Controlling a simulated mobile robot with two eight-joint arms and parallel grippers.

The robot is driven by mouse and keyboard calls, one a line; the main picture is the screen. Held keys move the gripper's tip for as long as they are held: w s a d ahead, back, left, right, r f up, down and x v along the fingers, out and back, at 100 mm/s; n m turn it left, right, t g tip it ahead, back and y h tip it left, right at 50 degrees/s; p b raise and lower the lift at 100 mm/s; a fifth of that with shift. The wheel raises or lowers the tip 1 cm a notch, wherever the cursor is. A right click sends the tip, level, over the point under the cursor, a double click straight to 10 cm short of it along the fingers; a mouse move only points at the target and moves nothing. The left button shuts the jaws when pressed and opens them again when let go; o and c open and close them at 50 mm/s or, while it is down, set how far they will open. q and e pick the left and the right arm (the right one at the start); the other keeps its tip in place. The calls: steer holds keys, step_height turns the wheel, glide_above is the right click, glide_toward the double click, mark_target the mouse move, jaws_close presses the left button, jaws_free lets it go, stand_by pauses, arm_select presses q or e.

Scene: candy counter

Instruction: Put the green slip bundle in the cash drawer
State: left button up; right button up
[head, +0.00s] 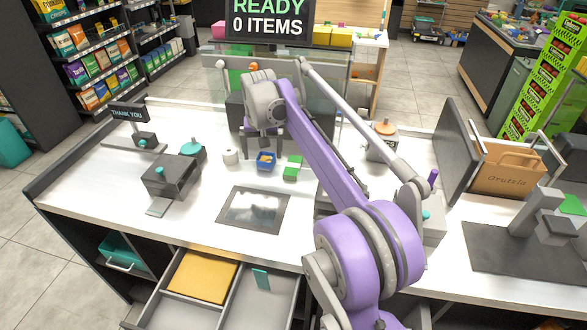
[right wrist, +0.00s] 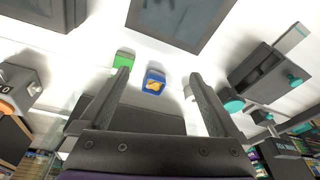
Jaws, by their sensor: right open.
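The green slip bundle (head: 292,168) lies on the white counter, just right of a small blue box (head: 265,168). It also shows in the right wrist view (right wrist: 124,60), beside the tip of the left-hand finger. My right gripper (head: 264,146) is open and empty, above the far part of the counter near the blue box and the bundle. In the right wrist view its fingers (right wrist: 161,78) are spread, with the blue box (right wrist: 154,86) showing between them. The cash drawer (head: 228,303) is open below the counter's front edge, with a yellow piece and grey compartments. My left gripper is not in view.
A dark flat panel (head: 253,209) lies on the counter before the box. A dark grey device (head: 172,175) stands left, a white roll (head: 230,156) behind. A clear screen rises at the back.

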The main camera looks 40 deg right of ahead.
steer(key=w+d+f+m+g, duration=0.1)
steer(key=w+d+f+m, duration=0.15)
steer(key=d, duration=0.45)
steer(key=w+d+f+m+g, duration=0.1)
steer(key=w+d+f, duration=0.15)
steer(key=d, duration=0.45)
steer(key=f, duration=0.2)
steer(key=f+b, duration=0.1)
steer(key=f, duration=0.3)
steer(key=shift+w+d+b, duration=0.1)
steer(key=shift+d+b, duration=0.2)
steer(key=shift+d, duration=0.05)
steer(key=shift+w+d+f+b, duration=0.1)
steer(key=shift+f+b, duration=0.05)
steer(key=shift+f, duration=0.75)
steer(key=shift+w+d+f+b, duration=0.1)
steer(key=shift+w+f, duration=0.05)
steer(key=shift+f, duration=0.7)
steer(key=shift+w+d+f+b, duration=0.1)
steer(key=shift+f+b, duration=0.05)
steer(key=shift+f, duration=0.75)
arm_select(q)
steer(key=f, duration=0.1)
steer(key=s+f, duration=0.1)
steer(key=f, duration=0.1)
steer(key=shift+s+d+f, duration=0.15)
arm_select(e)
jaws_close()
